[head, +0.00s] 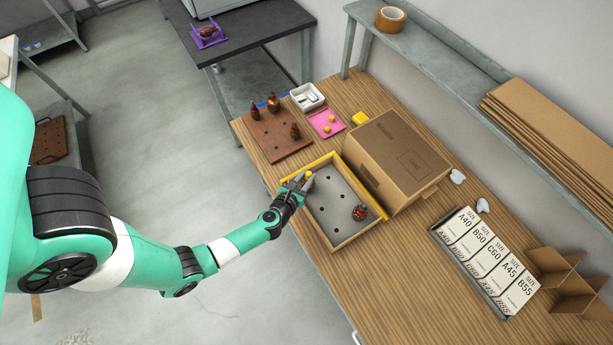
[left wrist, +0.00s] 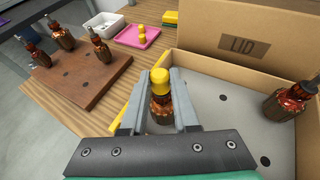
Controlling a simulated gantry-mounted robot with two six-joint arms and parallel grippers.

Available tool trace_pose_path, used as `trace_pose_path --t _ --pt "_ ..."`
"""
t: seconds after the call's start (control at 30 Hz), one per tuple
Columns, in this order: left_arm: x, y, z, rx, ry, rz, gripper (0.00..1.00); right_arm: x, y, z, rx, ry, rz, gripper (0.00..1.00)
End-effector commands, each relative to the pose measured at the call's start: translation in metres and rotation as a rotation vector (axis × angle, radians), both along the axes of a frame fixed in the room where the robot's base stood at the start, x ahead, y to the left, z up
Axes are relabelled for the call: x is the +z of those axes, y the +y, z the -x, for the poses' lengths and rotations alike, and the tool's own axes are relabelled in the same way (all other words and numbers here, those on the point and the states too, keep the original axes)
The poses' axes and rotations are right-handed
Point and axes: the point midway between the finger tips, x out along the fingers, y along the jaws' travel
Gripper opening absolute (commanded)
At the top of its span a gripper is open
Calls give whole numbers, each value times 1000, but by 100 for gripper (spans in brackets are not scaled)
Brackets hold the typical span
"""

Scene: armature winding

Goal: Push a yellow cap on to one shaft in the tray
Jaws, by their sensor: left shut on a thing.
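My left gripper (head: 307,181) is over the left part of the tray (head: 346,241), a shallow box with a grey, holed insert. It is shut on a yellow cap (left wrist: 159,81), which stands upright between the fingertips. A copper-wound armature (left wrist: 161,108) shows directly below the cap, between the fingers. Its shaft end is hidden, so I cannot tell how far the cap is on it. A second armature (head: 360,212) stands in the tray to the right, its shaft bare; it also shows in the left wrist view (left wrist: 288,103). My right gripper is not in view.
A pink dish (head: 318,131) holds yellow caps (head: 330,118). A brown holed board (head: 277,146) bears several armatures. A cardboard box lid (head: 398,160) stands against the tray's far side. Size-labelled boxes (head: 486,250) lie to the right.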

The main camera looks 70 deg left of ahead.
Motion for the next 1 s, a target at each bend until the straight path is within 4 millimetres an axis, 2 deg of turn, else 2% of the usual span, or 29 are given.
trace_pose_path --t 0.3,0.33,0.5,0.83,1.0 --pt "-2 0 0 0 0 0 0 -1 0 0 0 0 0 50" --pt "-2 0 0 0 0 0 34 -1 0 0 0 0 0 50" --pt "-2 0 0 0 0 0 63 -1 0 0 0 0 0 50" --pt "0 -2 2 -1 0 0 63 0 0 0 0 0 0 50" --pt "11 -18 18 -5 0 1 63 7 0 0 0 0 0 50"
